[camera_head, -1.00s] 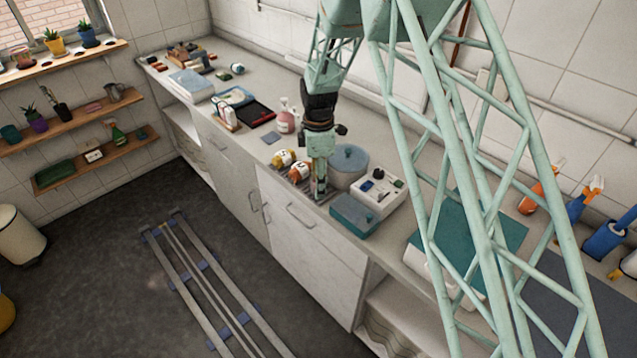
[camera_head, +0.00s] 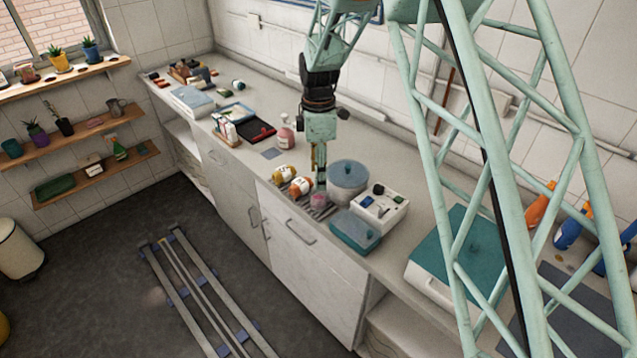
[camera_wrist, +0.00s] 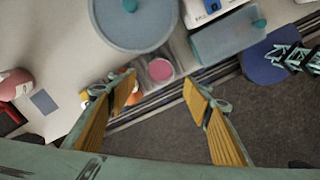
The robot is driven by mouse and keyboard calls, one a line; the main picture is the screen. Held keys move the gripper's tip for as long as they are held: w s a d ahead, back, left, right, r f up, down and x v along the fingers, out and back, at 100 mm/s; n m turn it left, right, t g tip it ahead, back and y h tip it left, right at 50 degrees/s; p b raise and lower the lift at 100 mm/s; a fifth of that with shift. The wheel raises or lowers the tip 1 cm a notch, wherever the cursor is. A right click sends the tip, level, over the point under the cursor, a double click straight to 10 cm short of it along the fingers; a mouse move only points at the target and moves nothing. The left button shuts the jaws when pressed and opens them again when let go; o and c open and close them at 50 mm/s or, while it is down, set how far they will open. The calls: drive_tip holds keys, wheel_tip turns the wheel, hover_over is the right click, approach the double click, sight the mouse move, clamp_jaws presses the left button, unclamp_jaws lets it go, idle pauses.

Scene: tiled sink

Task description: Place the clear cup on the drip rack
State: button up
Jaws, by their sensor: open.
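The clear cup (camera_head: 318,200), with a pinkish inside, stands at the right end of the drip rack (camera_head: 326,213), a dark slatted strip by the counter's front edge. In the wrist view the cup (camera_wrist: 159,70) is seen from above, looking upright, with the rack's slats (camera_wrist: 150,103) beside it. My gripper (camera_head: 319,183) is above the cup, apart from it. In the wrist view my gripper (camera_wrist: 161,84) is open and empty, with its yellow-padded fingers wide apart on either side of the cup. The cup's base is hard to make out.
Two bottles, one yellow-capped (camera_head: 284,172) and one orange (camera_head: 301,187), lie left of the cup. A round lidded grey pot (camera_head: 347,184) stands close behind it. A teal-lidded box (camera_head: 355,233) and a white box (camera_head: 380,211) stand to the right.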

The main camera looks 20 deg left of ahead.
drive_tip(key=shift+r, duration=0.65)
drive_tip(key=shift+r, duration=0.1)
idle(0.5)
